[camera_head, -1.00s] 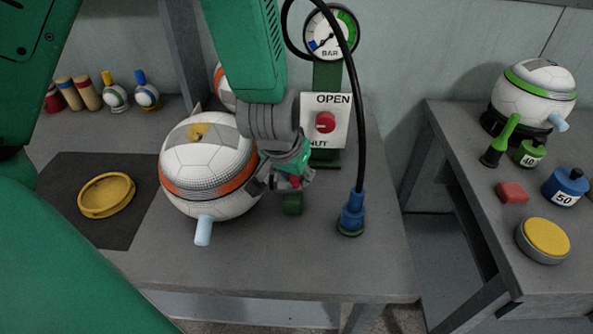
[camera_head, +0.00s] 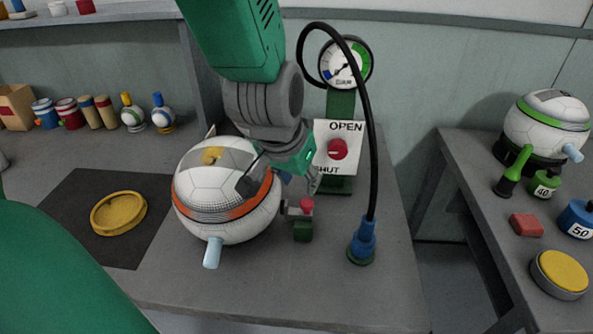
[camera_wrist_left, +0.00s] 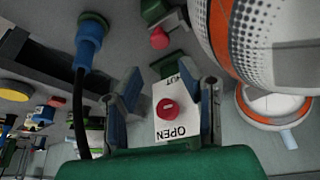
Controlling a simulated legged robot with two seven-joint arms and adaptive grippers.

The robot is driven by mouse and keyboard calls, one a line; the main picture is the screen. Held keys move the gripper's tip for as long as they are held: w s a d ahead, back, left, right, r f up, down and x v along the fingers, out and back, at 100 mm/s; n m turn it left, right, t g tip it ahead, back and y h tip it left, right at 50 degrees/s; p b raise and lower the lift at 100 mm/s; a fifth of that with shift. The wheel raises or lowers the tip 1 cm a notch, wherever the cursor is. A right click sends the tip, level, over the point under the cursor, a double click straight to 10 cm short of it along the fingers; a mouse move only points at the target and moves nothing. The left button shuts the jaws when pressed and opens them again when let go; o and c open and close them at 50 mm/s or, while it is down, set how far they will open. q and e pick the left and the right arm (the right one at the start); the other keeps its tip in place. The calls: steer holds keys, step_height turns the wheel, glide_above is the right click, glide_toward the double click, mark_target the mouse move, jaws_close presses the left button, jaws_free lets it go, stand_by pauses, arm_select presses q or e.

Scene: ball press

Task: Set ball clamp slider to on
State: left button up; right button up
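The ball clamp slider looks to be the small red knob (camera_head: 306,203) on a green block (camera_head: 303,230), right of the white ball with an orange band (camera_head: 225,225). The knob also shows in the left wrist view (camera_wrist_left: 159,38). My left gripper (camera_head: 285,183) is open and empty, above and behind the slider at the ball's right side. In the left wrist view its fingers (camera_wrist_left: 171,82) are spread, with the OPEN/SHUT panel (camera_wrist_left: 170,122) visible between them. No on or off marking of the slider is readable. My right gripper is not in view.
A pressure gauge (camera_head: 346,61) stands behind the panel. A black hose (camera_head: 371,150) arches down to a blue connector (camera_head: 361,240) at the right. A yellow ring (camera_head: 118,213) lies on a dark mat at left. The front right of the table is clear.

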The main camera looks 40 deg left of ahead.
arm_select(q)
steer(key=shift+v, duration=1.35)
